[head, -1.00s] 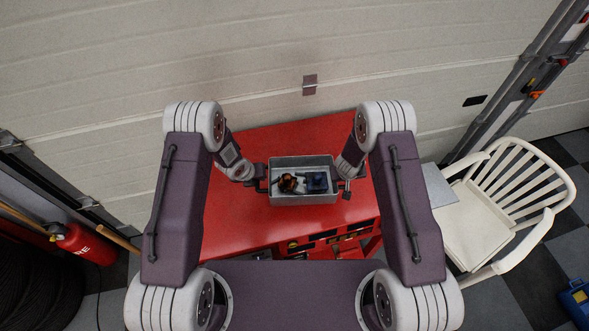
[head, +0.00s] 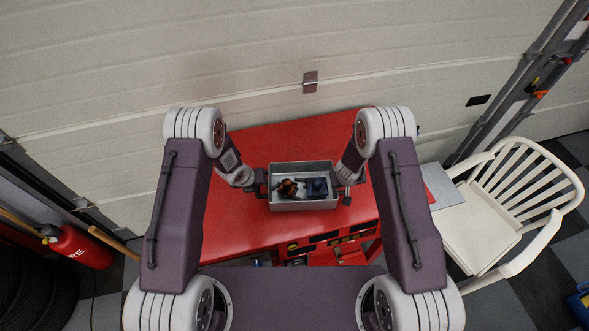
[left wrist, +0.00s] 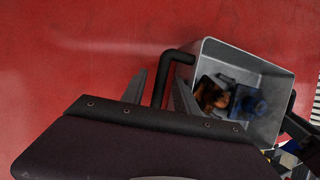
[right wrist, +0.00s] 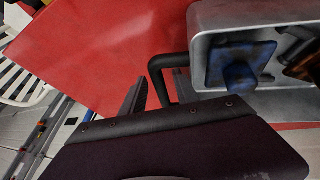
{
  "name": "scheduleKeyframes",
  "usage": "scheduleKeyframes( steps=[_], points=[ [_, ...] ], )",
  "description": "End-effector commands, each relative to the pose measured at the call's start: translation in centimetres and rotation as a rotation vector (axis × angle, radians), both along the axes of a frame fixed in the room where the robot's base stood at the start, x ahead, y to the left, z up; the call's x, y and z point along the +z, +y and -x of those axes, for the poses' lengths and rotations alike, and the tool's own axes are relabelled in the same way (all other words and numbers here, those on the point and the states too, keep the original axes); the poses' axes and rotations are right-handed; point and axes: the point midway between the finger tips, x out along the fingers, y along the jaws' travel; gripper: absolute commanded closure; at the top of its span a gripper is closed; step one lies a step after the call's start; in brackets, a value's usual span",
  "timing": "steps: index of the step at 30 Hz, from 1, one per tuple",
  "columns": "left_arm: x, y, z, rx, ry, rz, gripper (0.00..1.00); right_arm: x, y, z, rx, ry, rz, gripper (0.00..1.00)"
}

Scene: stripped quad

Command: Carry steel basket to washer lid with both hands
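The steel basket (head: 305,206) is a grey open box over the red bench top, between my two hands. It holds a brown-orange part and a blue part (head: 317,187). Black handles stick out from both ends; one shows in the left wrist view (left wrist: 160,82), the other in the right wrist view (right wrist: 160,80). My left gripper (head: 261,186) and right gripper (head: 347,183) each have a handle between the fingers, and the basket moves with them. It looks level. I cannot clearly identify the washer lid; a grey flat panel (head: 440,186) is partly hidden behind my right arm.
The red bench (head: 240,235) has drawers along its front and free top around the basket. A white chair (head: 480,225) stands right. A red fire extinguisher (head: 80,247) is at left. A pale sectional door (head: 240,60) closes off the back.

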Motion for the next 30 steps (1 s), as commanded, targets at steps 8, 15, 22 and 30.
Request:
scheduleKeyframes(
  steps=[8,15,22,30],
  points=[
    [4.8,0.8,1.8,0.001,-0.004,0.0,0.64,0.0,0.0,0.0,0.0,0.0,0.0,0.64],
    [9.5,1.7,4.0,-0.001,-0.003,0.0,0.64,0.0,0.0,0.0,0.0,0.0,0.0,0.64],
    [10.9,2.0,4.7,0.0,-0.001,0.0,0.64,0.0,0.0,0.0,0.0,0.0,0.0,0.64],
    [10.9,1.9,4.7,0.0,0.0,0.0,0.64,3.3,0.6,1.2,0.001,-0.004,0.0,0.64]
  ],
)
